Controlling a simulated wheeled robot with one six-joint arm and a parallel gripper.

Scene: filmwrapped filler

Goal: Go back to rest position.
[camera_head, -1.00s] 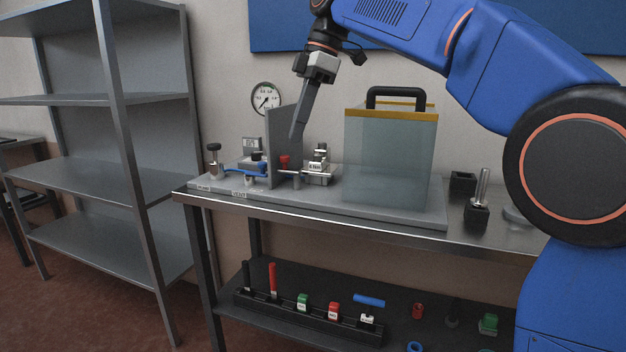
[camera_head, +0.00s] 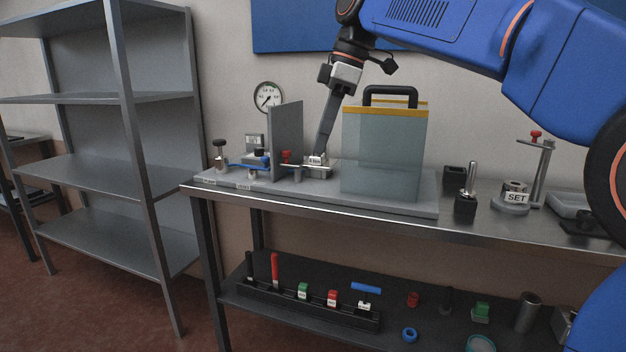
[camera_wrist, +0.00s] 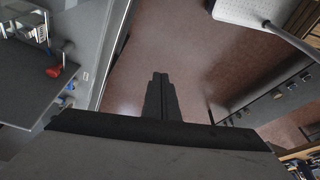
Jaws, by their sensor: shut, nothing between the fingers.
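My gripper (camera_head: 322,147) points down in the head view, above the back of the workbench, between a grey upright plate (camera_head: 287,140) and a clear box with a black handle (camera_head: 383,155). Its fingers are together with nothing between them. In the wrist view the closed fingers (camera_wrist: 160,95) show dark against the red-brown floor. Small fittings stand near the fingertips, among them a white-labelled block (camera_head: 316,161); I cannot tell whether the tips touch it.
The steel workbench (camera_head: 330,212) has a lower shelf with a rack of tools (camera_head: 310,307). A labelled SET fixture (camera_head: 515,195) and a stand with a red knob (camera_head: 541,165) are on the right. Grey shelving (camera_head: 110,170) stands at the left.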

